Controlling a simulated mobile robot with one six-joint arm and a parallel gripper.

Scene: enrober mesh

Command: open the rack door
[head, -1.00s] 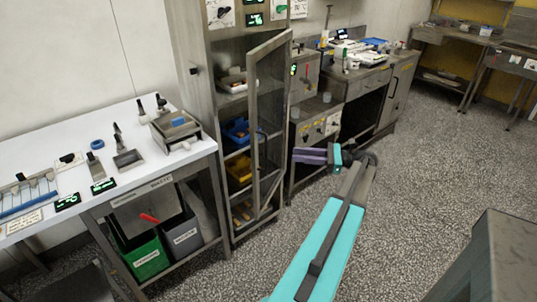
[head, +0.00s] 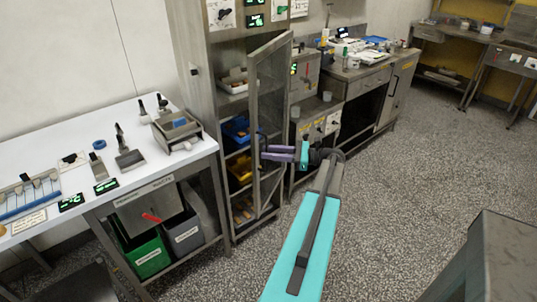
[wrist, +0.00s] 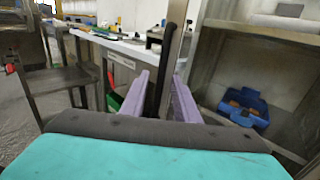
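The rack door (head: 270,75), a grey frame with a see-through panel, stands partly open, swung out from the tall grey rack (head: 195,80). My gripper (head: 264,154), with purple fingers, is at the door at about mid height in the head view. In the wrist view my gripper (wrist: 160,98) has its two fingers apart, on either side of a dark upright bar (wrist: 168,65) of the door. I cannot tell whether this bar is the handle or the door's edge, or whether a finger touches it.
Inside the rack are a blue bin (head: 236,130) and a yellow bin (head: 239,170). A white-topped table (head: 75,180) with tools stands left, with green (head: 150,262) and grey bins below. A grey workbench (head: 360,75) is behind the door. Speckled floor at right is open.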

